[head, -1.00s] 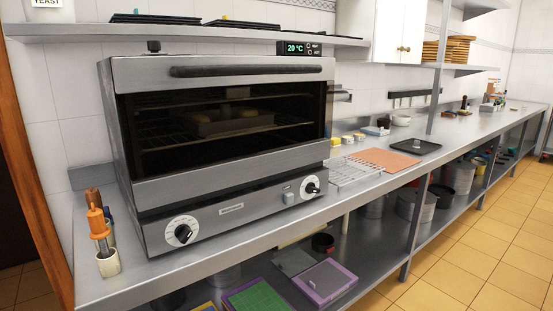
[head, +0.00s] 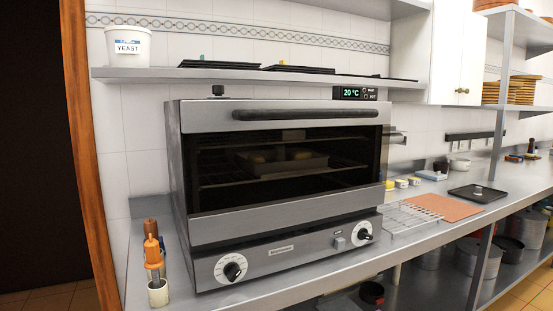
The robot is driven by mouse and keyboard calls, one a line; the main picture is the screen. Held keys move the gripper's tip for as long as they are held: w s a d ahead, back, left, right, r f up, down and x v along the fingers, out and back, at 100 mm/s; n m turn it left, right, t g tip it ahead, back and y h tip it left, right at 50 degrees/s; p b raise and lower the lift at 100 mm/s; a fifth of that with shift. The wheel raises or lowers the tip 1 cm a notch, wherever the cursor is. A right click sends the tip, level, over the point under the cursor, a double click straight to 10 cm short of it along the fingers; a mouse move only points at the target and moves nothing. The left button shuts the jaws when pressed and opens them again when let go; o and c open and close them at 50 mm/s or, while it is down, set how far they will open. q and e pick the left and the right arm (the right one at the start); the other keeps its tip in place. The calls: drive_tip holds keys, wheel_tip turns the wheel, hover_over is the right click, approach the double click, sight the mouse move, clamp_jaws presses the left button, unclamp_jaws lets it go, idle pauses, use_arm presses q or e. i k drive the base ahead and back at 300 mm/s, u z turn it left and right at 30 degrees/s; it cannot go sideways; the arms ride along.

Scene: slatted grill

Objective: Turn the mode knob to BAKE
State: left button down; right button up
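The oven (head: 285,180) stands on the steel counter, its glass door shut. Its lower front panel carries a round dial with a black knob (head: 232,271) at the left. A second dial with a black knob (head: 364,232) is at the right. A small switch (head: 339,243) sits just left of the right knob. The dial lettering is too small to read, so I cannot tell which knob sets the mode or where it points. A display on top of the oven (head: 352,93) reads 20 °C. Neither of my grippers is in view.
A white cup with an orange-handled tool (head: 157,291) stands left of the oven. A wire rack (head: 408,219), an orange board (head: 442,207) and a black tray (head: 477,193) lie to its right. A YEAST tub (head: 128,47) is on the shelf above. A wooden frame (head: 89,150) borders the left.

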sight(363, 234)
drive_tip(key=z, duration=1.45)
drive_tip(key=i, duration=0.9)
drive_tip(key=u, duration=1.6)
